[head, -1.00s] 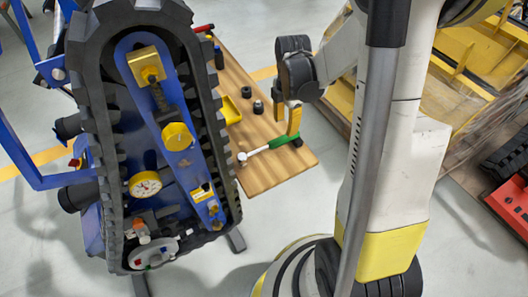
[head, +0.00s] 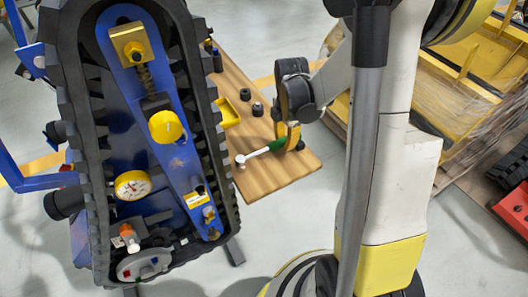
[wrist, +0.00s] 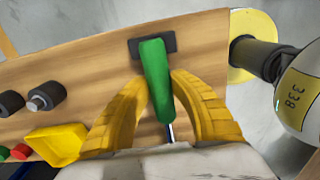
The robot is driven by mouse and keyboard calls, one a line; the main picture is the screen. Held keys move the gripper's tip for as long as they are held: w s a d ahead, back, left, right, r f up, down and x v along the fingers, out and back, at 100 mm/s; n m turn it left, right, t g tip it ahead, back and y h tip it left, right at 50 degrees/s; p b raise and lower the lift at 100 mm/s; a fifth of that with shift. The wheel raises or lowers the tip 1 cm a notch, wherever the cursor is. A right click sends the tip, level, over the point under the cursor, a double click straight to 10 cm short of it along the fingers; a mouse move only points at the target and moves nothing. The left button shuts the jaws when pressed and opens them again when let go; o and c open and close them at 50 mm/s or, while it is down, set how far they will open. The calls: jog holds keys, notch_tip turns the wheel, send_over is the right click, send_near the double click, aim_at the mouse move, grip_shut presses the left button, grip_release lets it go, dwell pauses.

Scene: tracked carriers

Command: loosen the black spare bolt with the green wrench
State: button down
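The green wrench (head: 262,151) lies along the wooden table near its front edge, its silver head to the left. Its green handle (wrist: 156,72) fills the middle of the wrist view, over a dark rest. My gripper (head: 291,137) is at the handle in the head view. In the wrist view my gripper's yellow fingers (wrist: 159,92) are on either side of the handle, their tips close against it. The tracked carrier (head: 149,130) stands at left with gauge, yellow knobs and small fittings. I cannot tell which fitting is the black spare bolt.
Black sockets (wrist: 45,97) and a yellow tray (wrist: 58,143) are on the wooden table (head: 277,178), left of the wrench. Yellow pallets (head: 480,90) and a red part (head: 513,207) are at right. Open floor lies in front of the table.

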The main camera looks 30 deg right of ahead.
jog(key=shift+r+p, duration=2.6)
jog(key=shift+r, duration=0.95)
jog(key=shift+w+f, duration=0.1)
